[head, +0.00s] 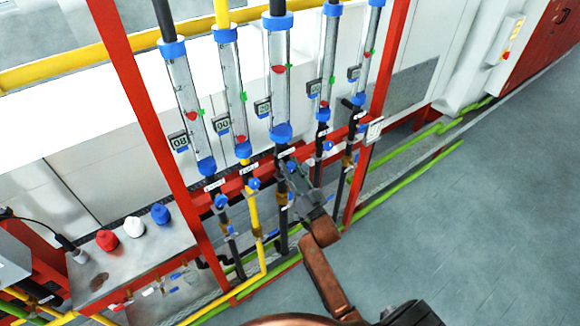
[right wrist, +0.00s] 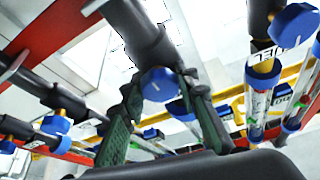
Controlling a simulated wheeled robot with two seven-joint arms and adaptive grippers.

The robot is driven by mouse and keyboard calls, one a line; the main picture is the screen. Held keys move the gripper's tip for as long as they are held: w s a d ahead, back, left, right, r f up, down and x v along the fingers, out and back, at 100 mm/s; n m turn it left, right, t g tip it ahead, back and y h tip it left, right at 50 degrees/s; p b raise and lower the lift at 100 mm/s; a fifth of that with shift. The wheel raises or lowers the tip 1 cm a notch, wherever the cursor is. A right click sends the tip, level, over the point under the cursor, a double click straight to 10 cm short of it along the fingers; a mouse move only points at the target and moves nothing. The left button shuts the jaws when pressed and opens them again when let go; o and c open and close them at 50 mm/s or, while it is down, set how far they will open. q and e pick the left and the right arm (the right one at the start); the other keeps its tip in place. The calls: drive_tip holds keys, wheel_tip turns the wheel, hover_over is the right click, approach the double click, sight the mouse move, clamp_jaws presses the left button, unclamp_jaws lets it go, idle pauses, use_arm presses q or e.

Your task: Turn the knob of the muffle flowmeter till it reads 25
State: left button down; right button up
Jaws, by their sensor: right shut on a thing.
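Several clear flowmeter tubes with blue end caps hang in a row in the head view. The third tube (head: 280,100) has a red float in its upper half, about level with a green marker. Its small display (head: 263,107) is too small to read surely. My right gripper (head: 297,178) is just below this tube and hides its knob there. In the right wrist view, the blue knob (right wrist: 160,84) with a white line is between the green-padded fingers, which are shut on it. I cannot read which label is the muffle's. My left gripper is not in view.
Other blue knobs (head: 221,201) sit close on both sides, on neighbouring pipes. A red frame post (head: 160,140) stands at left, another at right. A bench (head: 130,255) with red, white and blue caps is at lower left. The grey floor (head: 470,230) at right is clear.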

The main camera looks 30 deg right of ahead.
drive_tip(key=shift+n+y, duration=0.4)
drive_tip(key=n+y, duration=0.1)
drive_tip(key=n, duration=0.1)
drive_tip(key=n+y, duration=0.1)
drive_tip(key=n, duration=0.2)
drive_tip(key=shift+y, duration=0.4)
drive_tip(key=shift+n+g+y, duration=0.35)
drive_tip(key=shift+n+y, duration=0.35)
drive_tip(key=shift+n, duration=1)
drive_tip(key=shift+n+g+y, duration=0.35)
drive_tip(key=shift+n+y, duration=0.35)
drive_tip(key=shift+n, duration=1)
drive_tip(key=o, duration=1.2)
drive_tip(key=shift+s+f, duration=0.15)
drive_tip(key=v, duration=1.1)
drive_tip(key=shift+s+d, duration=0.15)
drive_tip(key=shift+s, duration=0.15)
drive_tip(key=shift+f, duration=0.1)
